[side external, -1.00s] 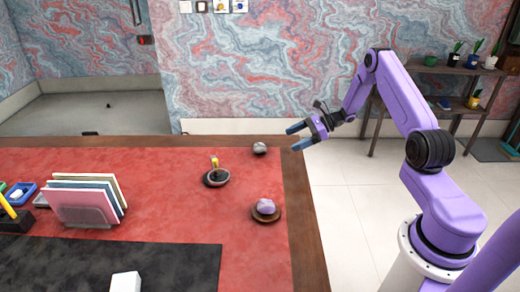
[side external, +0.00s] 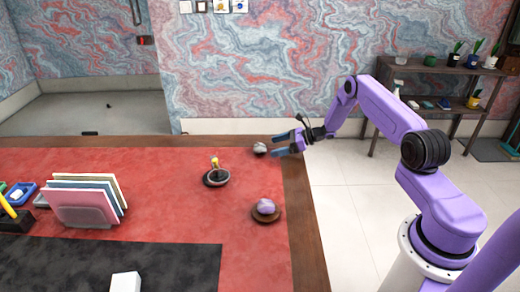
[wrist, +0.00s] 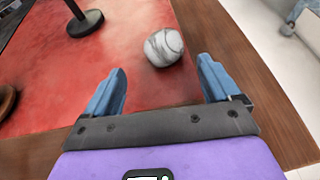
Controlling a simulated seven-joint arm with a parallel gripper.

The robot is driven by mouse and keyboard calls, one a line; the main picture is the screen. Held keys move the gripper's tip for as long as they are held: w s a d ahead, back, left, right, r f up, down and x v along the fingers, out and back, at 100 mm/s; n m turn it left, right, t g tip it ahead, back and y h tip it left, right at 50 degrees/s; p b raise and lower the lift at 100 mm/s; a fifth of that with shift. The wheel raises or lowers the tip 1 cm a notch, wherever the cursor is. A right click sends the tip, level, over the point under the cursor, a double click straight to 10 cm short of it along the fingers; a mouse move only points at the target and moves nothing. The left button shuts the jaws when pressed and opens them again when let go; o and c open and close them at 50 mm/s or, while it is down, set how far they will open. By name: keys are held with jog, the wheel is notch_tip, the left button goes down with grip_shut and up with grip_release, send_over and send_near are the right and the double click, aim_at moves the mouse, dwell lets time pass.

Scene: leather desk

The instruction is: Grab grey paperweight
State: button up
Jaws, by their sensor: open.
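The grey paperweight (side external: 260,148) is a rounded, marbled grey stone on the red leather near the desk's right edge. In the wrist view the paperweight (wrist: 164,47) lies ahead of my fingers, a little beyond their tips and roughly between their lines. My gripper (side external: 283,145) is open and empty, just right of the paperweight in the side view. Its two blue fingers (wrist: 161,76) are spread apart in the wrist view. No contact with the stone shows.
A dark round stand with a yellow-topped post (side external: 216,176) is left of the paperweight. A file holder (side external: 82,212) stands at left. The wooden desk edge (side external: 304,215) runs along the right.

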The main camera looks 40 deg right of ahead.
aim_at(264, 146)
jog(key=shift+w+r+x, duration=0.1)
jog(key=shift+x, duration=0.9)
jog(key=shift+w+r+x, duration=0.15)
jog(key=shift+x, duration=0.85)
jog(key=shift+w+r+x, duration=0.1)
jog(key=shift+x, duration=0.9)
jog(key=shift+d, duration=0.2)
jog(key=c, duration=1.2)
